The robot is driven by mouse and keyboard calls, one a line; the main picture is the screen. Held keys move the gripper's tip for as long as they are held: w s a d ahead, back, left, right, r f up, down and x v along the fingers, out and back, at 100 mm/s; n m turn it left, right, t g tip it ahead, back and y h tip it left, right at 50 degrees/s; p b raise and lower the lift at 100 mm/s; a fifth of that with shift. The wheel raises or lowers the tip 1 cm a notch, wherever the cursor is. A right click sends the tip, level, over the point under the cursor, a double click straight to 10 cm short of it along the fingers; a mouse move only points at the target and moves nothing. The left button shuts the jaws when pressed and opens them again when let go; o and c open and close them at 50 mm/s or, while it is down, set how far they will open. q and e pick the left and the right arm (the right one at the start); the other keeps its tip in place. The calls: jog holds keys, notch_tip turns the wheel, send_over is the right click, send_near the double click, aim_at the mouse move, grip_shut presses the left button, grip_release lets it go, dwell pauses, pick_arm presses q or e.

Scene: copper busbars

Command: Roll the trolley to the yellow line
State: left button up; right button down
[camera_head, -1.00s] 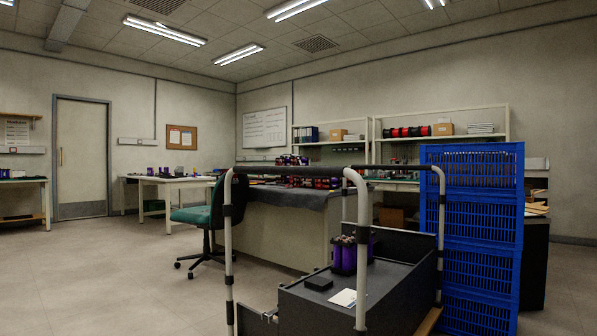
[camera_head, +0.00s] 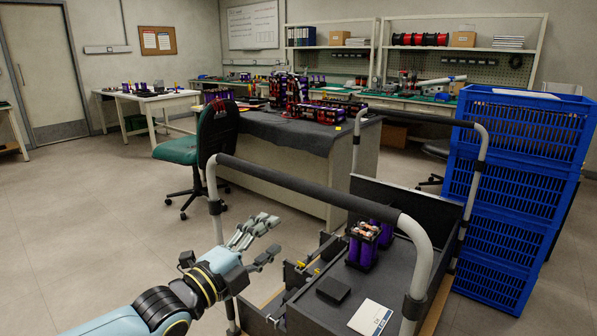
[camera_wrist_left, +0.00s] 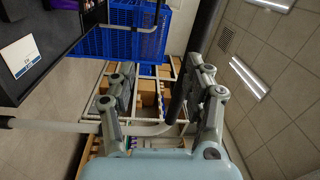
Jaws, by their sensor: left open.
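The trolley (camera_head: 400,268) stands in front of me, with a dark grey deck and white tube handles with a black grip bar (camera_head: 310,188) on the near side. On its deck are purple cells in black holders (camera_head: 362,247), a small black box (camera_head: 333,290) and a white card (camera_head: 371,318). My left gripper (camera_head: 268,238) is open and empty beside the near handle's left post, below the grip bar. In the left wrist view, the open fingers (camera_wrist_left: 160,85) show with the dark bar beyond them. My right gripper is not in view. I see no yellow line on the floor.
A stack of blue crates (camera_head: 517,180) stands close to the trolley's right. A green office chair (camera_head: 188,150) and a workbench with a grey cover (camera_head: 290,133) stand behind it. The floor at the left (camera_head: 90,220) is clear.

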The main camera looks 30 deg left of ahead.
pick_arm(q)
jog(key=m+t, duration=0.1)
send_near(294, 190)
jog(key=w, duration=0.4)
jog(key=w+r, duration=0.1)
jog(key=w, duration=0.3)
jog(key=w+d+r+b, duration=0.1)
jog(key=w, duration=0.2)
jog(key=shift+w+r, duration=0.1)
jog(key=shift+w, duration=0.1)
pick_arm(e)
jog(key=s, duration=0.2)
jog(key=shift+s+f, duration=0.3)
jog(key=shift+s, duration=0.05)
pick_arm(q)
jog(key=shift+m, duration=0.3)
grip_shut()
jog(key=shift+s+a, duration=0.1)
jog(key=shift+s, duration=0.1)
